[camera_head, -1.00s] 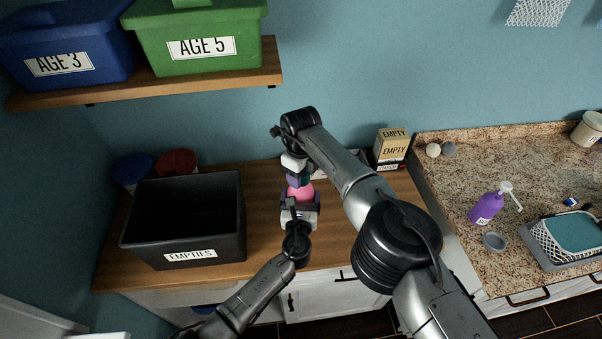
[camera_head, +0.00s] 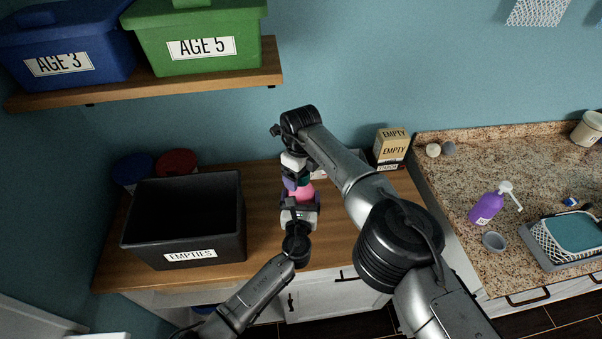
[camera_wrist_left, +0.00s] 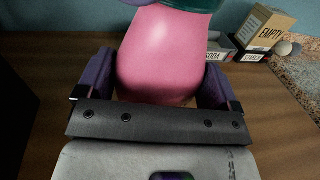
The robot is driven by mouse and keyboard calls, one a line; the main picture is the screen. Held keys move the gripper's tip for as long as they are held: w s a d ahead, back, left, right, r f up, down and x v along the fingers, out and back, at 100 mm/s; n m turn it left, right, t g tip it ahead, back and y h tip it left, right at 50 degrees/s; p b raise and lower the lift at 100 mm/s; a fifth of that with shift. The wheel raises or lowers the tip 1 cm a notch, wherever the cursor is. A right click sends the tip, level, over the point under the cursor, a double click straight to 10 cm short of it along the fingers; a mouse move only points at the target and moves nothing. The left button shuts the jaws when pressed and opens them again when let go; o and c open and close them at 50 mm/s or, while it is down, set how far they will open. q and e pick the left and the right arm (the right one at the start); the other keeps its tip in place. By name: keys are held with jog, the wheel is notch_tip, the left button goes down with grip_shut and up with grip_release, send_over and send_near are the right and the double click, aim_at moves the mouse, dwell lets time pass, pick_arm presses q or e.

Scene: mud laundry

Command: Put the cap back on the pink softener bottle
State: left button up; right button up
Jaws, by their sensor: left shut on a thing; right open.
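The pink softener bottle (camera_head: 302,191) stands on the wooden counter (camera_head: 265,225), left of centre in the head view. It fills the upper middle of the left wrist view (camera_wrist_left: 162,55). My left gripper (camera_head: 301,202) is shut on the bottle, one finger on each side of its body. A teal piece shows at the top of the bottle in the left wrist view (camera_wrist_left: 195,4); I cannot tell whether it is the cap or the collar. My right gripper (camera_head: 296,180) is above the bottle's top, pointing down, and is open. Its fingertips and the bottle mouth are mostly hidden.
A black EMPTIES bin (camera_head: 186,220) stands left of the bottle. EMPTY and starch boxes (camera_head: 392,147) stand at the back right. A purple pump bottle (camera_head: 487,207) and a grey cup (camera_head: 494,241) are on the granite counter. A shelf with tubs (camera_head: 150,84) overhangs the left.

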notch_tip(320, 180, up, 12)
jog(key=shift+f, duration=0.15)
dwell(0.3)
pick_arm(q)
jog(key=o, duration=1.5)
